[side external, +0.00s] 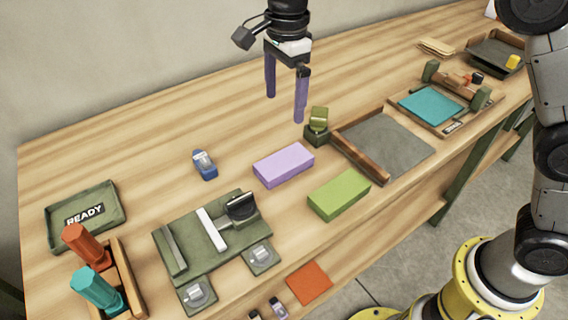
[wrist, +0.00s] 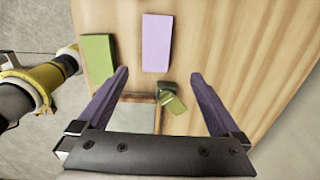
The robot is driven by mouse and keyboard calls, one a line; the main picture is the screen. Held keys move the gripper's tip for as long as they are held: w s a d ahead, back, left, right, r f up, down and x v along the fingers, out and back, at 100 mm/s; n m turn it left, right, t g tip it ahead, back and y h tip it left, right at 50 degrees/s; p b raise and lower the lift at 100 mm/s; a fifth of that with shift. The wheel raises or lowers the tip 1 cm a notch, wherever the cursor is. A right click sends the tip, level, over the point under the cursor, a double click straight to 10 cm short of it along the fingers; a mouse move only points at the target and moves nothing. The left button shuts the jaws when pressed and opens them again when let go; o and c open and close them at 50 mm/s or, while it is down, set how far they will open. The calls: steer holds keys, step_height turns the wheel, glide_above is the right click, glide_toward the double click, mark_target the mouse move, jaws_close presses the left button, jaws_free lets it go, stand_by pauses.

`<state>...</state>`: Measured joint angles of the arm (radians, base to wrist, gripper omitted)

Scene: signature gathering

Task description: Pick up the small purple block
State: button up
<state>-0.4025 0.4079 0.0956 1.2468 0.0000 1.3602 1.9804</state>
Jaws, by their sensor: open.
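A light purple rectangular block (side external: 284,164) lies flat on the wooden table, left of a green block (side external: 339,194). In the wrist view the purple block (wrist: 157,42) is at the top centre, just beyond the fingertips. A smaller item with a purple part (side external: 278,308) is at the table's front edge, cut close to the picture's bottom; its shape is unclear. My gripper (side external: 285,109) has two purple fingers spread apart with nothing between them. It hangs above the table, behind and above the purple block, touching nothing.
A small olive stamp-like item (side external: 317,126) stands beside a grey wood-edged board (side external: 395,145). A blue item (side external: 204,165), a green fixture (side external: 190,250) and a READY tray (side external: 58,222) are to the left.

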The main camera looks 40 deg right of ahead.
mark_target(282, 161)
steer(key=f, duration=1)
steer(key=a+f, duration=0.1)
steer(key=f, duration=0.4)
steer(key=shift+s+f, duration=0.2)
steer(key=c, duration=1.3)
steer(key=shift+r, duration=0.1)
steer(key=shift+c, duration=0.4)
steer(key=shift+r, duration=0.15)
